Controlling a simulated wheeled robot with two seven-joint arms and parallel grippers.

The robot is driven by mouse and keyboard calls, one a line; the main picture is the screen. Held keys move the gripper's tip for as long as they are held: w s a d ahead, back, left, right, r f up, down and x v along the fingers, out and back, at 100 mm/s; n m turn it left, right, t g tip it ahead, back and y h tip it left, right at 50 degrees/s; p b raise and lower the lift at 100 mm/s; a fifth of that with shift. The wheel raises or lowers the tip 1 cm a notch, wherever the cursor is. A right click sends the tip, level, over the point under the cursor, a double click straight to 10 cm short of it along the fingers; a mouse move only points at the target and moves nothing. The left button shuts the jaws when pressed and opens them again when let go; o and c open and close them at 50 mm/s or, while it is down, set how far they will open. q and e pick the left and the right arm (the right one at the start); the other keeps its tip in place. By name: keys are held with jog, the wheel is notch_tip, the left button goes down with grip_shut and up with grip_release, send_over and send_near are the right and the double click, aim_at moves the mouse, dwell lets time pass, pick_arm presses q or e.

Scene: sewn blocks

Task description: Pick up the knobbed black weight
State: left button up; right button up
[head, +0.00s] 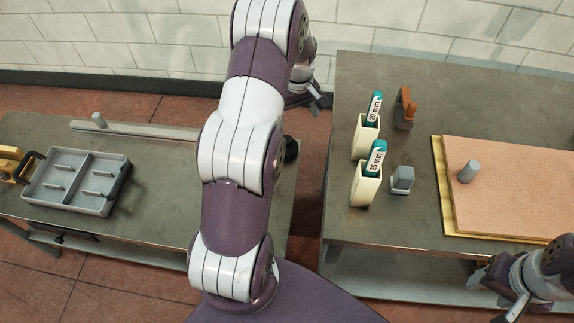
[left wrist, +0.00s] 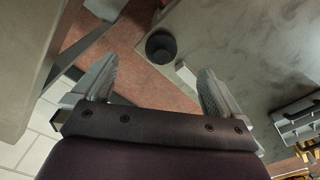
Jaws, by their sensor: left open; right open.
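The black weight (head: 291,149) stands near the right edge of the left table, partly hidden behind my left arm in the head view. In the left wrist view the black weight (left wrist: 161,46) shows as a dark round piece near a table corner, beyond the space between the fingers; its knob cannot be made out. My left gripper (head: 314,104) is open and empty, further back than the weight, by the gap between the tables; its spread fingers show in the left wrist view (left wrist: 157,88). My right gripper (head: 496,287) is open and empty at the lower right, by the right table's front edge.
The left table (head: 160,215) bears a grey divided tray (head: 110,190) and a long metal bar (head: 135,131) with a knob. The right table (head: 400,225) bears two cream holders (head: 366,185) with teal-topped pieces, small blocks and a tan board (head: 520,190). Floor shows between the tables.

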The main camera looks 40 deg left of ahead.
pick_arm(q)
jog(key=n+b, duration=0.1)
jog(key=n, duration=0.1)
send_over(292, 146)
jog(key=s+a, duration=0.1)
jog(key=f, duration=0.5)
jog(key=shift+a+f, duration=0.2)
notch_tip(292, 146, down, 12)
jog(key=shift+w+a+r, duration=0.1)
jog(key=c, duration=1.8)
